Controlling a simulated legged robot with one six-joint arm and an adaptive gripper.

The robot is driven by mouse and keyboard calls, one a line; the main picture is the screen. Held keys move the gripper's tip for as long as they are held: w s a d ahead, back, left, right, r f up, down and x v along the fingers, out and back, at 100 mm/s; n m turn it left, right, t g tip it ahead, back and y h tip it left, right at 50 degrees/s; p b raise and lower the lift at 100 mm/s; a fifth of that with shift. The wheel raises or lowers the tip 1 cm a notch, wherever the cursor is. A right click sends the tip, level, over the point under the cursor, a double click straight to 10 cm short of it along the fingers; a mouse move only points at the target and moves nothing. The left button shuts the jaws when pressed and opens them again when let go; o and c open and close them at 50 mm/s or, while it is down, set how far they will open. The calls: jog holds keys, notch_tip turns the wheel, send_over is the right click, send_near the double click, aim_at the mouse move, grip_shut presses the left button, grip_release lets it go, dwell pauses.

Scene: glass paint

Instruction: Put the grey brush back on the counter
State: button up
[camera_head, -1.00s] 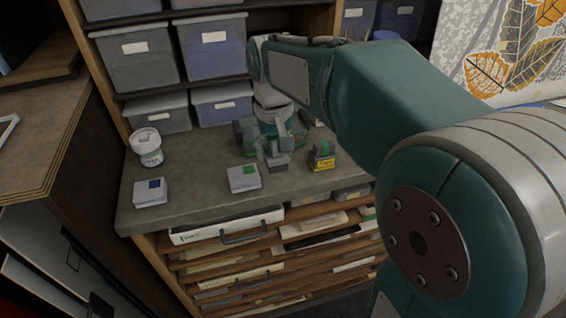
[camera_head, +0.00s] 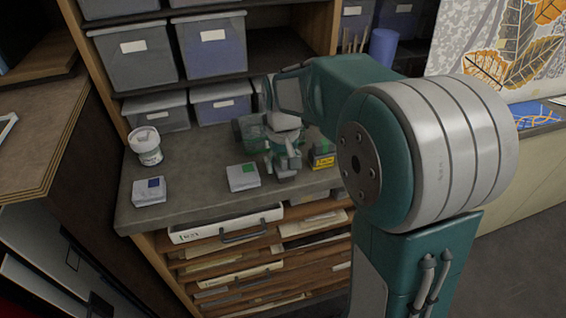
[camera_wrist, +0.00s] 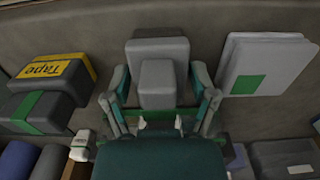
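The grey brush (camera_wrist: 158,73) shows in the wrist view as a wide grey block with a smaller block on it. It lies between the two fingers of my gripper (camera_wrist: 160,92). The fingers are spread, one on each side, with narrow gaps to the brush. In the head view my gripper (camera_head: 284,158) is low over the grey counter (camera_head: 205,205), near its right part. There the fingers mostly hide the brush, and I cannot tell exactly how it touches the counter.
A yellow-black tape box (camera_head: 323,154) stands close right of my gripper. A green-marked block (camera_head: 243,178), a blue-marked block (camera_head: 149,192) and a white tub (camera_head: 146,146) are to the left. Storage bins (camera_head: 160,113) line the back. Counter between the blocks is clear.

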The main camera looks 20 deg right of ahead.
dwell(0.4)
notch_tip(320, 180, up, 11)
jog(key=shift+s+r, duration=0.1)
jog(key=shift+r, duration=0.45)
jog(key=s+f+t, duration=0.2)
jog(key=s, duration=0.8)
jog(key=s+f+t, duration=0.2)
jog(key=s+t, duration=0.1)
jog(key=s, duration=0.7)
jog(key=shift+s+t, duration=0.3)
jog(key=shift+s, duration=0.05)
jog(key=shift+c, duration=0.2)
